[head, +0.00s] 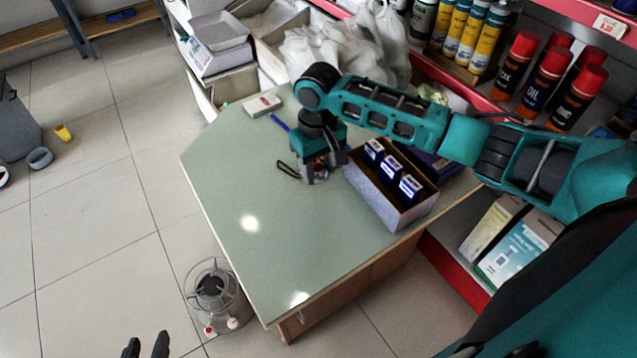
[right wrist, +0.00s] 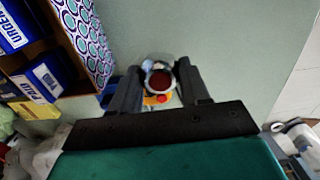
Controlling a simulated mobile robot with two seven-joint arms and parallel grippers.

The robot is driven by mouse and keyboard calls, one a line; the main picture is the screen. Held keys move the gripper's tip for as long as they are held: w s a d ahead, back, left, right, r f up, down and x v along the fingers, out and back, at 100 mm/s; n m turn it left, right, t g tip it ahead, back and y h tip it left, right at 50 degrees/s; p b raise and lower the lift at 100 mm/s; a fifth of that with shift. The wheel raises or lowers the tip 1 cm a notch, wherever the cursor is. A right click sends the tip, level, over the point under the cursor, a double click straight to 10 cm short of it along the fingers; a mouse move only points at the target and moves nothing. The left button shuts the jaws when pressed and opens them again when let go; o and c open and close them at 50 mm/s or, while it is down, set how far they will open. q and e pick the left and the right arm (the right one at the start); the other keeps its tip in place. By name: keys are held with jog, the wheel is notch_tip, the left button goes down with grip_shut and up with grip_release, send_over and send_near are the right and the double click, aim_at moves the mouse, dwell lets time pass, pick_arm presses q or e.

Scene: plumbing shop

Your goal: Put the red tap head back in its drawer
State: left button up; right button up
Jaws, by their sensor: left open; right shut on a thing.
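My right gripper (head: 318,172) is low over the green-grey counter, beside the patterned box. In the right wrist view its fingers (right wrist: 158,88) are shut on a small round thing, the red tap head (right wrist: 159,80), with a dark red centre and pale rim. An orange and red part shows at its near side. In the head view the gripper hides the tap head. My left gripper (head: 146,346) is open and empty at the bottom edge, over the floor. I cannot make out an open drawer in either view.
The patterned box (head: 363,197) with blue cartons stands right of my right gripper. The counter's (head: 260,260) front is clear. A round heater (head: 214,292) stands on the floor beside it.

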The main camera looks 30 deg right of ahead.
aim_at(318, 192)
jog(key=shift+f+b, duration=0.45)
jog(key=shift+f, duration=2.05)
jog(key=shift+f, duration=0.2)
jog(key=o, duration=1.1)
jog(key=shift+c, duration=0.2)
